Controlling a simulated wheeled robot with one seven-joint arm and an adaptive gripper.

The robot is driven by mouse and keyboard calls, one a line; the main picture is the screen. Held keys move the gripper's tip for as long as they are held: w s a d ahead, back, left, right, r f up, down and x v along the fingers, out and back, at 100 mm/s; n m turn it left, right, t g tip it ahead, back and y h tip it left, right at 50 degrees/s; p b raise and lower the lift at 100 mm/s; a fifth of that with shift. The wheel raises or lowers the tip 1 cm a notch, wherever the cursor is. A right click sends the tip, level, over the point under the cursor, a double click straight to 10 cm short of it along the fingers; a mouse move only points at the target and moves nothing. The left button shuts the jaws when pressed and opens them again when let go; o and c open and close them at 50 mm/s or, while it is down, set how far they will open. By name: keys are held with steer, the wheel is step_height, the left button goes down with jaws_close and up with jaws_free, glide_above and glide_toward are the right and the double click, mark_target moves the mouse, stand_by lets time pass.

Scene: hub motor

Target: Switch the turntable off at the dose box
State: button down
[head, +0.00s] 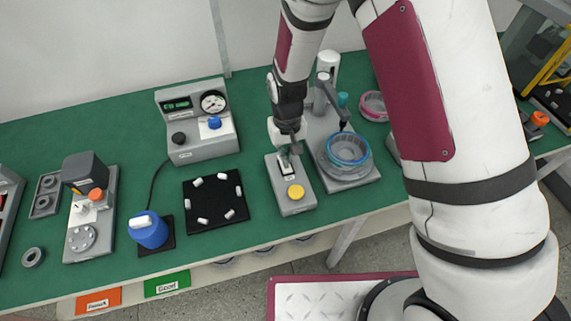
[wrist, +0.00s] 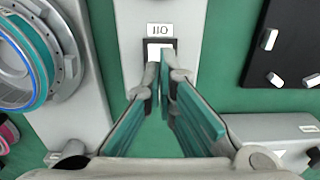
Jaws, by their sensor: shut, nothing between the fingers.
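In the wrist view the same box (wrist: 190,20) shows the switch (wrist: 160,45) in a dark frame beside a small label that I cannot read surely. The turntable (head: 347,160) carries a teal and blue ring and is right of the box; it also shows at the left of the wrist view (wrist: 60,65). My gripper (head: 289,148) is shut and empty, its fingertips (wrist: 161,75) at the switch's edge; contact is unclear.
A grey console (head: 203,148) with gauge, display and knobs stands behind left. A black mat (head: 216,211) with several white pieces and a blue container (head: 150,233) lie left. A dispenser post (head: 322,95) stands close right of my gripper. The bench's front edge is near.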

steer(key=shift+r+p, duration=0.65)
steer(key=shift+r, duration=1.3)
steer(key=s+d+r+m+t, duration=0.15)
steer(key=d+r, duration=0.35)
steer(key=r, duration=0.7)
steer(key=s+d+r+t, duration=0.1)
steer(key=s+d+r, duration=0.3)
steer(key=r, duration=0.7)
steer(key=s+d+r+m+t, duration=0.1)
steer(key=s+d+r, duration=0.3)
steer(key=s, duration=0.4)
steer(key=s+d+r+t, duration=0.2)
steer(key=s+d+r, duration=0.3)
steer(key=s+r, duration=0.2)
steer(key=shift+s+m, duration=0.35)
